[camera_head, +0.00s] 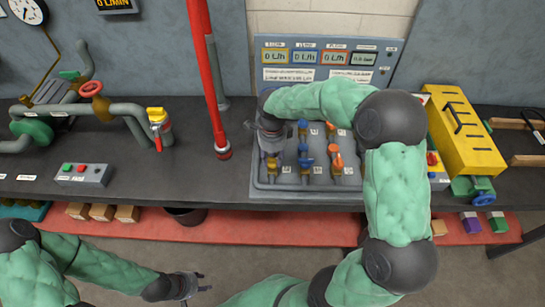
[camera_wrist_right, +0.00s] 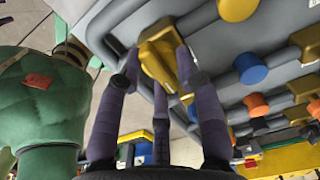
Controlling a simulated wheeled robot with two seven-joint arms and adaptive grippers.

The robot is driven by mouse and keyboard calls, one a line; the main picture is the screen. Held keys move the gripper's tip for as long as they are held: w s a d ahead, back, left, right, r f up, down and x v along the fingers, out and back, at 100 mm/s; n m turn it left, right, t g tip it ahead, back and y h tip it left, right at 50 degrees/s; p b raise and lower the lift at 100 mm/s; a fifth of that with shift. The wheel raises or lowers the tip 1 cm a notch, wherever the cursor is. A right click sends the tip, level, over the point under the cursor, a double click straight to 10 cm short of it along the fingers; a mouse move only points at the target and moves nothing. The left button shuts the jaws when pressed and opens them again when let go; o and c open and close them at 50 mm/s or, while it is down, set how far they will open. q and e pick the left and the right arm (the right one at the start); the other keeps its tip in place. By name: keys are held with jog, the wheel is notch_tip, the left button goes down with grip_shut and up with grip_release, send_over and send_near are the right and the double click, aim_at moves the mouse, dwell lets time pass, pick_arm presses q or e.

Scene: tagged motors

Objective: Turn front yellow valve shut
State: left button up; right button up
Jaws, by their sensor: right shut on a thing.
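The grey valve panel (camera_head: 300,188) stands on the dark bench with blue and orange valves in rows. My right gripper (camera_head: 270,142) is at the panel's left side, pointing down, and covers most of the left column. In the right wrist view my right gripper (camera_wrist_right: 158,75) is shut on a yellow valve (camera_wrist_right: 160,58), with fingers on either side of its handle. Another yellow knob (camera_wrist_right: 238,9) shows beside it, apart from the fingers. My left gripper (camera_head: 198,283) is low in the head view, away from the bench, with fingers apart and nothing between them.
A blue valve (camera_head: 305,150) and an orange valve (camera_head: 336,160) stand just right of my right gripper. A red pole (camera_head: 208,75) rises on the left. A yellow box (camera_head: 465,130) stands at right.

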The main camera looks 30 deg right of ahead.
aim_at(272, 158)
jog(key=o, duration=1.1)
jog(key=shift+w, duration=0.1)
jog(key=shift+r, duration=0.1)
notch_tip(272, 158, up, 12)
jog(key=shift+f, duration=0.1)
jog(key=shift+f, duration=0.1)
